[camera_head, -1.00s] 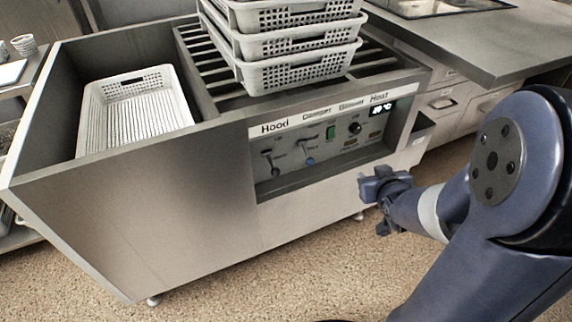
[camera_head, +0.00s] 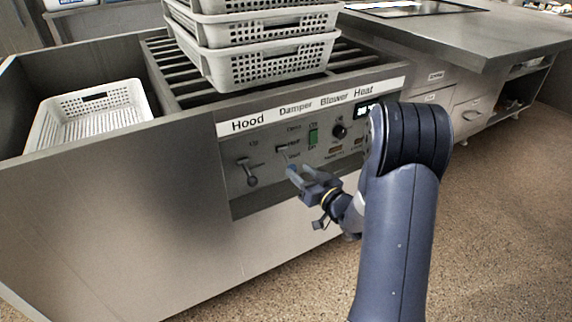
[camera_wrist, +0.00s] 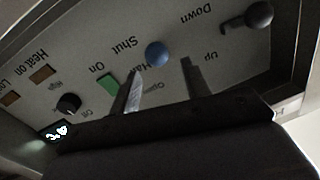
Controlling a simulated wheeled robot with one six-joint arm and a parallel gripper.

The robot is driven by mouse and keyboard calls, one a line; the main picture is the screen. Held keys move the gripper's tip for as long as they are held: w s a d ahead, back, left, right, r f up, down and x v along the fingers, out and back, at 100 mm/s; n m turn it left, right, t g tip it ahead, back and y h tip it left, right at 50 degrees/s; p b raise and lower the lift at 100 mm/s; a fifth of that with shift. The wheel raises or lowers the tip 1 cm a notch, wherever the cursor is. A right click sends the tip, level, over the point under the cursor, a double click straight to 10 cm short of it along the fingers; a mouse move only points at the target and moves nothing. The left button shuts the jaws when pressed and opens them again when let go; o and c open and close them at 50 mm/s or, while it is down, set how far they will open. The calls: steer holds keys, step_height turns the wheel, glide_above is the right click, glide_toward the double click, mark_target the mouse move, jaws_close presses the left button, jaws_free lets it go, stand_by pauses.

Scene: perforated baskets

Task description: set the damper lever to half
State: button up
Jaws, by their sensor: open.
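The damper lever shows in the wrist view as a round blue knob (camera_wrist: 157,54), close to the printed words Shut and Half and nearer Shut. In the head view its bracket (camera_head: 282,149) shows beside the Half label, and its knob is hard to tell from my fingertips. My gripper (camera_head: 300,172) is open in front of the control panel, just below the damper labels. In the wrist view my two fingers (camera_wrist: 163,82) point at the panel on either side of the knob's line. The knob sits near the fingertips; I cannot tell whether they touch it.
The hood lever (camera_head: 250,176) with a dark knob stands left of the damper. The green blower switch (camera_head: 313,137) and the heat dial (camera_head: 339,131) are on its right. Stacked baskets (camera_head: 265,62) stand above the panel, and another basket (camera_head: 60,142) lies at left.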

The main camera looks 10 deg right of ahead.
mark_target(294, 166)
steer(key=b+x, duration=0.1)
steer(key=x, duration=0.5)
steer(key=shift+w+a, duration=0.1)
steer(key=shift+w, duration=0.25)
jaws_close()
